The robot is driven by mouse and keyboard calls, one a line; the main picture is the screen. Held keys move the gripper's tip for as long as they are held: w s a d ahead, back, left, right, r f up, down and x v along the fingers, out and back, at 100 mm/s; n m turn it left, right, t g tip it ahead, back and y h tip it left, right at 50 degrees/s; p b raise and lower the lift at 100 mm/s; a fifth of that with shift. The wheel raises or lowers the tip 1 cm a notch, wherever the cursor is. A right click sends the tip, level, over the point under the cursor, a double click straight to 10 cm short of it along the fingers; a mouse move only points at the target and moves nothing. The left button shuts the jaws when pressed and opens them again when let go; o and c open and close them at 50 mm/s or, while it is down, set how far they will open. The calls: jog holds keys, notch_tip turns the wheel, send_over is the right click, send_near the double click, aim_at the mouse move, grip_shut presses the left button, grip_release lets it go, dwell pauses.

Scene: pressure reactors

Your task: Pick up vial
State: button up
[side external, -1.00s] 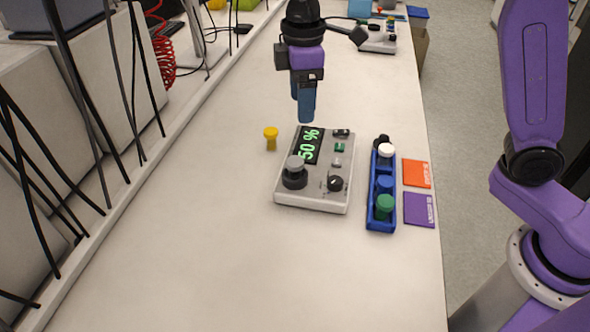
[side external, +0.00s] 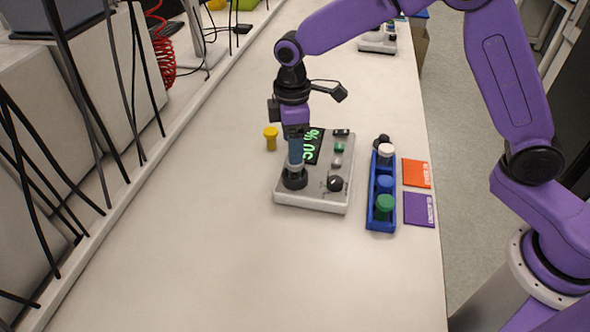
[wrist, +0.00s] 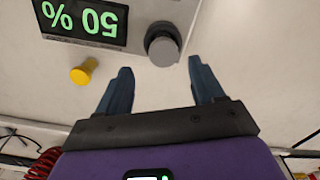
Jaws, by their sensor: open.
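A grey-capped vial (wrist: 163,48) sits in the round black well (side external: 294,182) of the white reactor (side external: 315,198), whose screen reads 50 %. My gripper (side external: 295,160) is over that well, pointing down, and hides most of the vial in the side view. In the wrist view, my gripper (wrist: 160,66) is open and empty, with the grey cap in line with the gap, just beyond the blue fingertips. A yellow-capped vial (side external: 271,138) stands on the bench left of the reactor. A blue rack (side external: 369,205) to the right holds vials with white (side external: 386,150), blue (side external: 385,184) and green caps (side external: 385,205).
A black knob (side external: 335,184) stands on the reactor's right side. An orange card (side external: 417,173) and a purple card (side external: 419,209) lie right of the rack. Cables and grey boxes line the left. The front of the bench (side external: 220,275) is clear.

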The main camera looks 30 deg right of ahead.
aim_at(295, 171)
jog(key=shift+s+d+f, duration=0.1)
jog(key=shift+s+f, duration=0.1)
jog(key=shift+f, duration=1.25)
jog(key=shift+s+f, duration=0.15)
jog(key=shift+f, duration=1.3)
jog(key=c, duration=1.2)
jog(key=shift+r, duration=0.1)
